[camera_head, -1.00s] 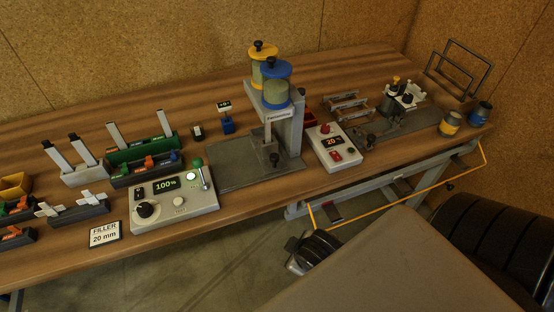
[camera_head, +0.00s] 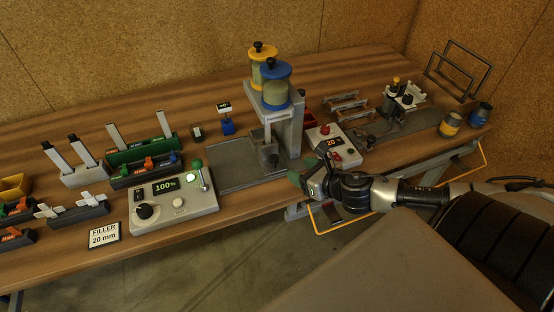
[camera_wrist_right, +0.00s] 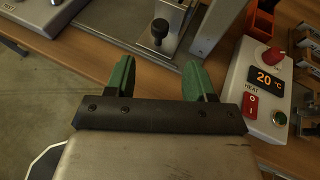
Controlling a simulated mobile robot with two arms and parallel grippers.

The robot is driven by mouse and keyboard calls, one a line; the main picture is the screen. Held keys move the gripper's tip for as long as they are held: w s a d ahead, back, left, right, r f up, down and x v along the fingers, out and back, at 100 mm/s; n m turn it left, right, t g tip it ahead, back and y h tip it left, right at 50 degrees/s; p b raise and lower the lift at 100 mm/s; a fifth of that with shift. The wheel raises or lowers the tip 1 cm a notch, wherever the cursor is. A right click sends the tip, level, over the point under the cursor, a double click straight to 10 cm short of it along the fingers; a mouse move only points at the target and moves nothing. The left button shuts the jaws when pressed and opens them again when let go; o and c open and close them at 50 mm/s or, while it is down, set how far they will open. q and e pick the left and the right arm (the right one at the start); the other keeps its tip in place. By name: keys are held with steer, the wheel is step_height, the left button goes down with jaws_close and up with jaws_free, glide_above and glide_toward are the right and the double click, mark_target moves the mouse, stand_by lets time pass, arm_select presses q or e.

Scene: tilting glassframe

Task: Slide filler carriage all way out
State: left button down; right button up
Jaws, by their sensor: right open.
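The filler station is a grey stand (camera_head: 292,128) with a yellow and a blue canister on top. Its carriage (camera_head: 265,152) is a grey plate with a dark knob (camera_head: 274,160), low under the canisters. In the right wrist view the carriage knob (camera_wrist_right: 159,30) stands upright beyond the fingertips. My right gripper (camera_head: 302,178) is at the table's front edge, in front of the filler and to the right of the knob. Its two green fingers (camera_wrist_right: 160,76) are apart with nothing between them, and they do not touch the knob. My left gripper is not in view.
A heater box (camera_head: 335,146) reading 20 °C stands close right of the filler; it also shows in the right wrist view (camera_wrist_right: 260,90). A control box (camera_head: 175,199) reading 100% stands left. A bare grey plate (camera_head: 235,175) lies between control box and filler.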

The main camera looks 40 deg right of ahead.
mark_target(277, 160)
steer(key=p+x, duration=0.1)
steer(key=x, duration=0.9)
steer(key=shift+w+f, duration=0.1)
steer(key=shift+w, duration=0.05)
jaws_close()
steer(key=shift+a+p, duration=0.1)
steer(key=shift+p, duration=0.2)
